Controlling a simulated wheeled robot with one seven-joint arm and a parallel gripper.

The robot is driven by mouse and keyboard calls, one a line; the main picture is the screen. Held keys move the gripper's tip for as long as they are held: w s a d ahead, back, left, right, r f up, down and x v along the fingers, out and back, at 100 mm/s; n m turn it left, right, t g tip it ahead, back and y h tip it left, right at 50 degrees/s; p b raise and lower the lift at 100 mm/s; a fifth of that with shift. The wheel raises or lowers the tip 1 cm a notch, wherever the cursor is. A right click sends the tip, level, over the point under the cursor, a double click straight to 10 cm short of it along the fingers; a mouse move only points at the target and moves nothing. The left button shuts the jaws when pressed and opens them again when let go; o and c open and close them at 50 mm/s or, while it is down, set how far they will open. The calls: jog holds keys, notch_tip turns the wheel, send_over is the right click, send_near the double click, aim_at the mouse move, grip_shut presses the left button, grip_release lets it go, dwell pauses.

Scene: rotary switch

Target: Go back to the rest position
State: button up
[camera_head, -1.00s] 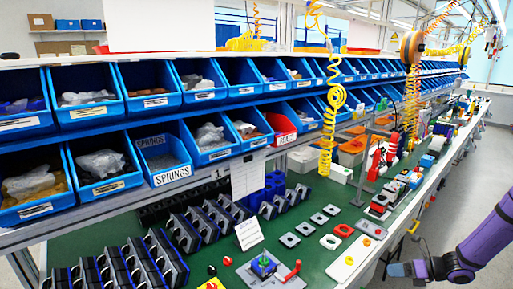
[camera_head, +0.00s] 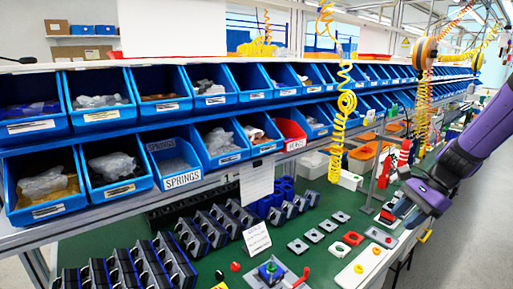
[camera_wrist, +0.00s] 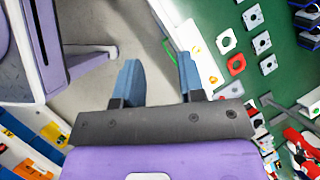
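My purple arm reaches in from the right of the head view. My gripper (camera_head: 394,212) is near the right front edge of the workbench (camera_head: 85,245), partly hidden by its own wrist. In the wrist view my gripper (camera_wrist: 159,78) has two blue fingers set well apart, with nothing between them. Grey floor shows behind the fingers, with the green bench top to their right.
Blue bins (camera_head: 98,103) line the shelves above the bench. Black and blue parts (camera_head: 172,258) stand in rows at the left. Small grey plates and a red ring (camera_head: 352,238) lie nearer my gripper. Yellow coiled hoses (camera_head: 346,103) hang over the bench. Open floor (camera_head: 470,235) lies to the right.

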jog(key=s+a+r+n+t+h, duration=0.2)
jog(key=s+r+n, duration=0.5)
jog(key=s, duration=0.4)
jog(key=s+a+r+n+t+h, duration=0.2)
jog(key=s+a+r+n+h, duration=0.2)
jog(key=s+r+n, duration=0.4)
notch_tip(320, 180, up, 2)
jog(key=s, duration=0.3)
jog(key=shift+r+t, duration=0.2)
jog(key=shift+t, duration=0.2)
